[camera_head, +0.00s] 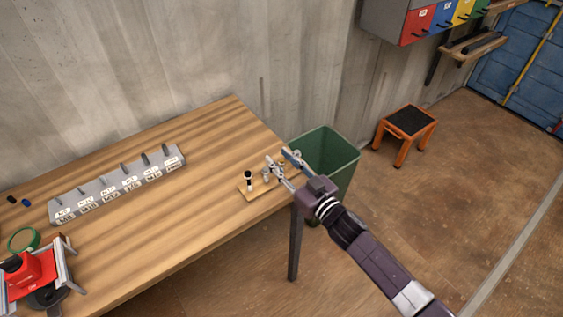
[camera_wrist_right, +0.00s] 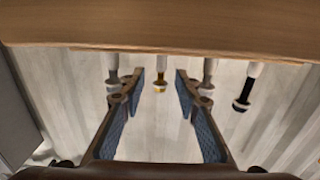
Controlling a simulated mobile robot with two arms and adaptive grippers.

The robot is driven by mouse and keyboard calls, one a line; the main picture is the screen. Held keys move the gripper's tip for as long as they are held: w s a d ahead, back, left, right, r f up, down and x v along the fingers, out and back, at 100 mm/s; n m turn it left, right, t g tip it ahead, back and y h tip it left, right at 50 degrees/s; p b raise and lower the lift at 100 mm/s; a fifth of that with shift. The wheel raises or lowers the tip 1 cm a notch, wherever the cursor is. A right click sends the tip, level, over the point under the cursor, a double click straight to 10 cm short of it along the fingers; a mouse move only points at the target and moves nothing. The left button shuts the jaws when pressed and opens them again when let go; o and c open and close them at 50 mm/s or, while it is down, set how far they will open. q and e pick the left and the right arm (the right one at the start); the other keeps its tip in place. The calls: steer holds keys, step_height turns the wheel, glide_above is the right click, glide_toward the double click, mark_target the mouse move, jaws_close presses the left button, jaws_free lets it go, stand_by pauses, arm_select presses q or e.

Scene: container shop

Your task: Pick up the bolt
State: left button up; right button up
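A small wooden stand (camera_head: 257,194) on the table's right end holds several upright bolts. The black-headed bolt (camera_head: 249,176) shows clear of the gripper at the left; the others are small and partly hidden by the fingers. In the wrist view, which looks upside down, a brass bolt (camera_wrist_right: 160,84) stands in the gap between my fingertips, grey bolts (camera_wrist_right: 113,75) (camera_wrist_right: 209,73) show beside the fingers, and the black bolt (camera_wrist_right: 242,100) is at the right. My right gripper (camera_head: 279,163) is open at the stand (camera_wrist_right: 160,85), holding nothing. Whether its fingers touch any bolt is unclear. My left gripper is out of view.
A grey labelled rack (camera_head: 120,187) stands on the wooden table (camera_head: 200,215). A green tape roll (camera_head: 23,240) and a red tool (camera_head: 30,270) lie at the left. A green bin (camera_head: 335,155) stands off the table's right end. A stool (camera_head: 407,125) stands beyond.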

jaws_close()
steer(key=shift+r, duration=0.15)
